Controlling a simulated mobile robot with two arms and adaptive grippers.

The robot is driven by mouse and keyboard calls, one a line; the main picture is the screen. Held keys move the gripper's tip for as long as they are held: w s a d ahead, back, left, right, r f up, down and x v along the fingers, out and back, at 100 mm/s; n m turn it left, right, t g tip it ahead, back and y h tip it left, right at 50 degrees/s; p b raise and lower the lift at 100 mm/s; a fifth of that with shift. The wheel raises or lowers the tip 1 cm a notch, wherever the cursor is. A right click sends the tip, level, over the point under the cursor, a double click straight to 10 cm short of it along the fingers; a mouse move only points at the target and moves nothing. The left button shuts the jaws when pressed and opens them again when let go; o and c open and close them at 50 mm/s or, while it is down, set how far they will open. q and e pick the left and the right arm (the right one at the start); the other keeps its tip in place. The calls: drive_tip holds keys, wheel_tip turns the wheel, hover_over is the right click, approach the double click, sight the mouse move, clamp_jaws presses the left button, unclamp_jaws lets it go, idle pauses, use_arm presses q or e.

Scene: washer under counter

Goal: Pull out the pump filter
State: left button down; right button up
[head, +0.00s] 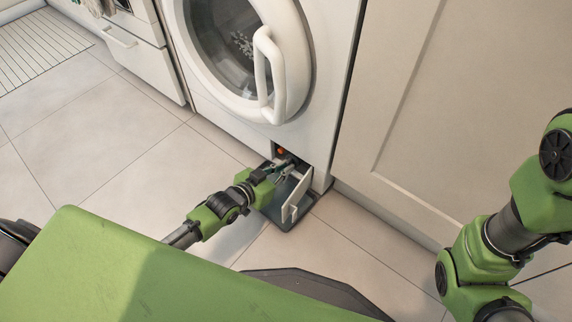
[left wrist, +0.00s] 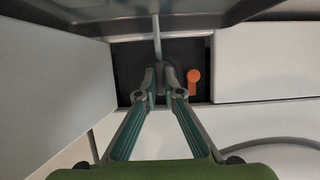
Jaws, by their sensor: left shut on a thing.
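The pump filter (left wrist: 159,50) is a grey part with a narrow bar, set in the dark opening low on the washer's front. My left gripper (left wrist: 165,85) is shut on it, fingertips on either side of the bar. In the head view my left gripper (head: 283,168) reaches into the opening and largely hides the filter. An orange part (left wrist: 194,80) sits beside the filter in the left wrist view and also shows in the head view (head: 281,150). My right gripper is out of the picture.
A dark tray (head: 288,217) lies on the floor under the opening. The washer (head: 212,112) has its round door shut, with a white handle (head: 263,75) above. A cabinet panel (head: 400,110) stands close on the right. Tiled floor is clear on the left.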

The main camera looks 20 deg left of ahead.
use_arm(q)
drive_tip(key=shift+s+a+p, duration=0.2)
drive_tip(key=shift+s+p, duration=0.1)
drive_tip(key=shift+s, duration=0.2)
drive_tip(key=shift+s+a+p, duration=0.15)
drive_tip(key=shift+s+p, duration=0.15)
drive_tip(key=shift+s, duration=0.2)
drive_tip(key=shift+s+a, duration=0.1)
drive_tip(key=shift+s, duration=0.15)
drive_tip(key=shift+s+a+p, duration=0.3)
drive_tip(key=shift+s+p, duration=0.35)
drive_tip(key=shift+s, duration=0.15)
drive_tip(key=shift+s, duration=0.15)
